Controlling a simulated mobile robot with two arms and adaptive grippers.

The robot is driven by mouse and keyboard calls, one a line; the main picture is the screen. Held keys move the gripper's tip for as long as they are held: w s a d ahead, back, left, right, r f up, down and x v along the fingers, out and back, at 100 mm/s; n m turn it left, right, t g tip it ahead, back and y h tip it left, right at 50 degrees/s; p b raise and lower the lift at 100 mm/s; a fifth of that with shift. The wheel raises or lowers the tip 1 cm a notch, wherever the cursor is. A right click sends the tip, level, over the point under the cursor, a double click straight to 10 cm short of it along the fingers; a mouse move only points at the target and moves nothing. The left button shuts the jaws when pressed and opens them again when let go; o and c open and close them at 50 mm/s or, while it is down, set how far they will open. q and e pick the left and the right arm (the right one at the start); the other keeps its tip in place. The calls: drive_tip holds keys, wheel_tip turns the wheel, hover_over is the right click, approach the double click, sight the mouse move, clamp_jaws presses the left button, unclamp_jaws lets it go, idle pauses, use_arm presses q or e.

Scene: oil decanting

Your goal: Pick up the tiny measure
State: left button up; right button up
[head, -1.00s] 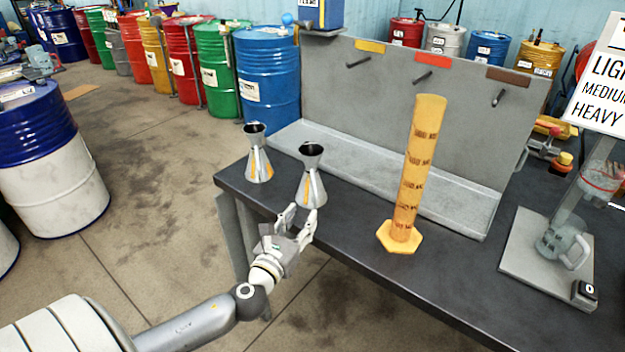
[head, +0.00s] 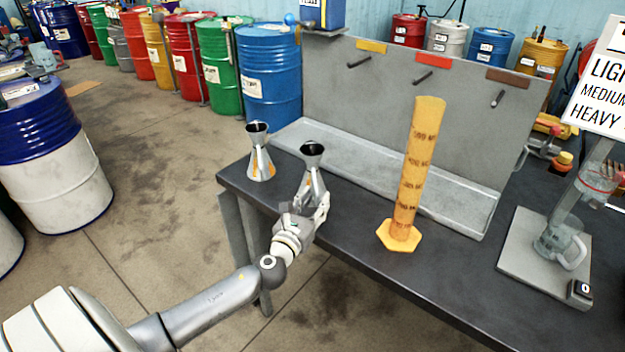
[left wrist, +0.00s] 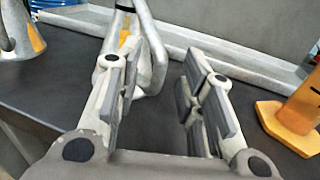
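Two hourglass-shaped metal measures with orange marks stand upright on the dark table. The near measure (head: 311,168) is at the table's front left, and the far-left measure (head: 260,155) is beside it. They look alike in size, so I cannot tell which is the tiny one. My left gripper (head: 312,203) is at the near measure and hides its lower part. In the left wrist view the left gripper (left wrist: 160,95) is open, with bare table between its fingers. The near measure (left wrist: 152,50) shows beyond the left finger, partly hidden by it. My right gripper is out of view.
A tall orange graduated cylinder (head: 412,170) stands on a hexagonal foot to the right. A grey panel with a tray (head: 390,165) runs along the back. A glass device (head: 555,240) stands far right. Drums (head: 268,75) line the floor behind.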

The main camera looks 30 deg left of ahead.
use_arm(q)
clamp_jaws()
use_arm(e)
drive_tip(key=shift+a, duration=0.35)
use_arm(q)
drive_tip(key=shift+r, duration=0.1)
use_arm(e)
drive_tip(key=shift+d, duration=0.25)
use_arm(q)
drive_tip(key=shift+r, duration=0.2)
drive_tip(key=shift+r+p, duration=0.35)
drive_tip(key=shift+r, duration=0.85)
drive_tip(key=shift+s+r, duration=0.1)
drive_tip(key=shift+r, duration=0.2)
drive_tip(key=s+a+r, duration=0.1)
drive_tip(key=s+r, duration=0.8)
drive_tip(key=s, duration=0.4)
drive_tip(key=shift+s+a+r, duration=0.15)
drive_tip(key=shift+s+a, duration=0.05)
drive_tip(key=shift+a, duration=0.05)
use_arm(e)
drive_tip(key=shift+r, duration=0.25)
